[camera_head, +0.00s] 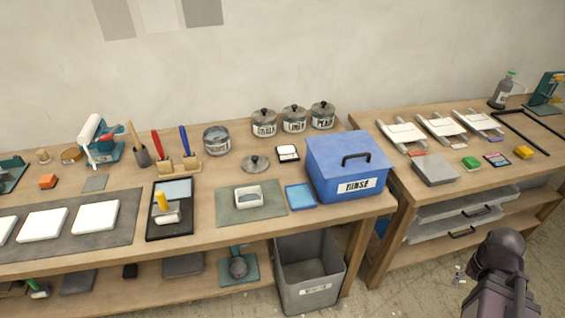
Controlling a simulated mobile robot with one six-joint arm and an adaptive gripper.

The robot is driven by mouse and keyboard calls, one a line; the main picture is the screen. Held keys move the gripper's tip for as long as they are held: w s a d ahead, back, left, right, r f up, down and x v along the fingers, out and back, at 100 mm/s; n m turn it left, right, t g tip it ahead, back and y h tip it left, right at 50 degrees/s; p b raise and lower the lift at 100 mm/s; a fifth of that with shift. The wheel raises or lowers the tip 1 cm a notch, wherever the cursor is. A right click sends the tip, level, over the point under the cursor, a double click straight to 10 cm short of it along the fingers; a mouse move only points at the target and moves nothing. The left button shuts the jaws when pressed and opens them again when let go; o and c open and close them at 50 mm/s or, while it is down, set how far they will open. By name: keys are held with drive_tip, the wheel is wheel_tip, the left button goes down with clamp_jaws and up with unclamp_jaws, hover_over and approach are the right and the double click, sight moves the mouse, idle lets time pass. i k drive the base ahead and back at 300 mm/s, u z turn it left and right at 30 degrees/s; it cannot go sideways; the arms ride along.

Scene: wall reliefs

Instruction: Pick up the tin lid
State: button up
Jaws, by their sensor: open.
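The tin lid (256,163) is a round grey metal lid with a dark knob on top. It lies knob-up on the left wooden table, to the left of a small white pad with a dark edge. An open round tin (216,140) without a lid stands just behind it to the left. Three similar tins, labelled and with knobbed lids on, stand behind it to the right, such as the nearest tin (264,123). A dark part of my arm shows at the bottom right, over the floor and well away from the lid. My gripper's fingers do not show.
A blue labelled box (347,181) with a handle stands right of the lid. A green-grey mat (226,215) with a small white dish lies in front. Brushes stand in a wooden holder (180,166) to the left. A grey bin (308,287) is below the table edge.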

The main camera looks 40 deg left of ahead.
sight(252, 164)
drive_tip(key=z, duration=1.05)
drive_tip(key=k, duration=1.1)
drive_tip(key=z, duration=0.85)
drive_tip(key=k, duration=0.25)
drive_tip(key=u, duration=2.6)
